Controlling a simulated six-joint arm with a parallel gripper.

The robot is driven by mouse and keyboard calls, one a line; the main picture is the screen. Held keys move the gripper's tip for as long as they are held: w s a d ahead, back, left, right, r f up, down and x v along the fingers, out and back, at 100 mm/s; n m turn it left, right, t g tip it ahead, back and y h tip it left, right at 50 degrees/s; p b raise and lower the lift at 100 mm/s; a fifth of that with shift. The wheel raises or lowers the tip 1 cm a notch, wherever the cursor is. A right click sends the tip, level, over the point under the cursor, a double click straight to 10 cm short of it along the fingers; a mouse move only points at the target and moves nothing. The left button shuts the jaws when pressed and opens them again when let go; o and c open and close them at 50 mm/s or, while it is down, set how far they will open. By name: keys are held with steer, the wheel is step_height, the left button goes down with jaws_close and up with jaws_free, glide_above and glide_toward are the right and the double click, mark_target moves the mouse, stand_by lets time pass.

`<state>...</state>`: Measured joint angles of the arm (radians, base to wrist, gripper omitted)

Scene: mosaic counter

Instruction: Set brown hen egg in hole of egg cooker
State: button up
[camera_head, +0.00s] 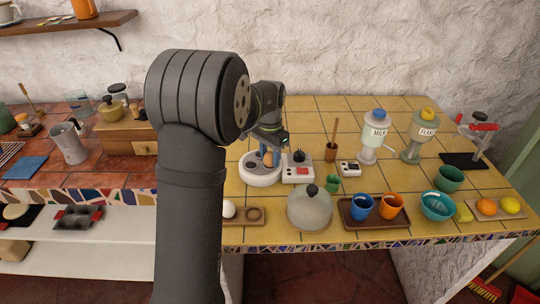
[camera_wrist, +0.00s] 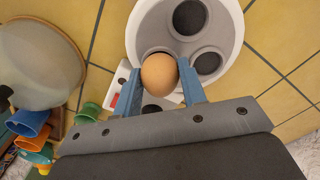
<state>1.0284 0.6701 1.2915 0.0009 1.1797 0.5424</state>
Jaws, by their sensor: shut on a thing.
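The brown hen egg (camera_wrist: 159,74) is between the two blue fingers of my gripper (camera_wrist: 176,88) in the wrist view. It also shows small in the head view (camera_head: 267,159). My gripper is shut on the egg, over the edge of the white round egg cooker (camera_wrist: 146,28). The cooker has dark round holes; the egg overlaps the region beside two of them in the wrist view. In the head view the egg cooker (camera_head: 262,179) stands on the yellow tiles under my gripper (camera_head: 268,152). I cannot tell whether the egg touches the cooker.
A white box with a red part (camera_head: 298,172) stands right beside the cooker. A wooden holder (camera_head: 255,215) with a white egg (camera_head: 229,209) lies in front. A glass dome (camera_head: 310,208) and a tray with blue and orange cups (camera_head: 350,221) stand to the right.

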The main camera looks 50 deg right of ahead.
stand_by(0.3)
steer(key=o, duration=0.8)
steer(key=shift+r, duration=3.45)
steer(key=shift+f, duration=3.5)
steer(key=shift+r, duration=0.1)
